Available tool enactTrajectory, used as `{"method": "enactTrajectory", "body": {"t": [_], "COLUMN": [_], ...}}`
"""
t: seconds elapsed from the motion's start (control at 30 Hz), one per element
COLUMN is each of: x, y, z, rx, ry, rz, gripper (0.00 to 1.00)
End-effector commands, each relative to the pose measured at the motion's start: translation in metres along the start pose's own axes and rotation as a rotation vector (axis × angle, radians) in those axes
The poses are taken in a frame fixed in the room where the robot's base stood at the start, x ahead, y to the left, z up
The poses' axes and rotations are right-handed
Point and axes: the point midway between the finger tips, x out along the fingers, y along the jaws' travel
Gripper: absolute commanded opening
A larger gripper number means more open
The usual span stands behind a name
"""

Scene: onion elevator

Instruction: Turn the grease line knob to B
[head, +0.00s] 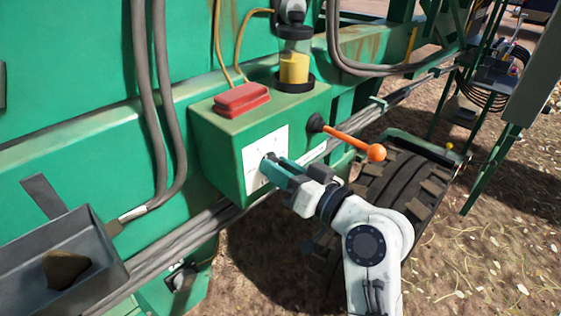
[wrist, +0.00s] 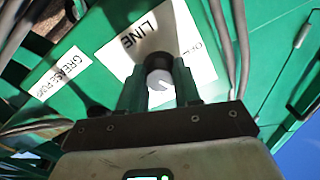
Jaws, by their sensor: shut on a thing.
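The grease line knob (wrist: 158,82) is a round knob with a pale face, on a white label plate (wrist: 125,45) marked "LINE" in the wrist view. My gripper (wrist: 159,90) is shut on it, one finger on each side. In the head view, my gripper (head: 271,162) reaches the white plate (head: 262,150) on the front of a green box (head: 215,145). The fingers hide most of the knob there. The letters around it are partly covered, so I cannot tell which one it points at.
An orange-handled lever (head: 350,140) sticks out right of the plate, just above my gripper. A red block (head: 241,99) and a yellow grease reservoir (head: 294,65) sit on top of the box. A tyre (head: 400,190) is below right. A grey tray (head: 50,270) holds a brown lump.

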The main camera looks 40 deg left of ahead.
Motion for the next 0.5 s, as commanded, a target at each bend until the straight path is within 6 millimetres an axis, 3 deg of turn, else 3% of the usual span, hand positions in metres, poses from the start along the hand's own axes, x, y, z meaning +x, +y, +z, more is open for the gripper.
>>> {"method": "enactTrajectory", "body": {"t": [0.5], "x": [-0.0005], "y": [-0.0007], "z": [-0.0024], "rx": [0.493], "ry": [-0.002], "rz": [0.003], "gripper": [0.02]}}
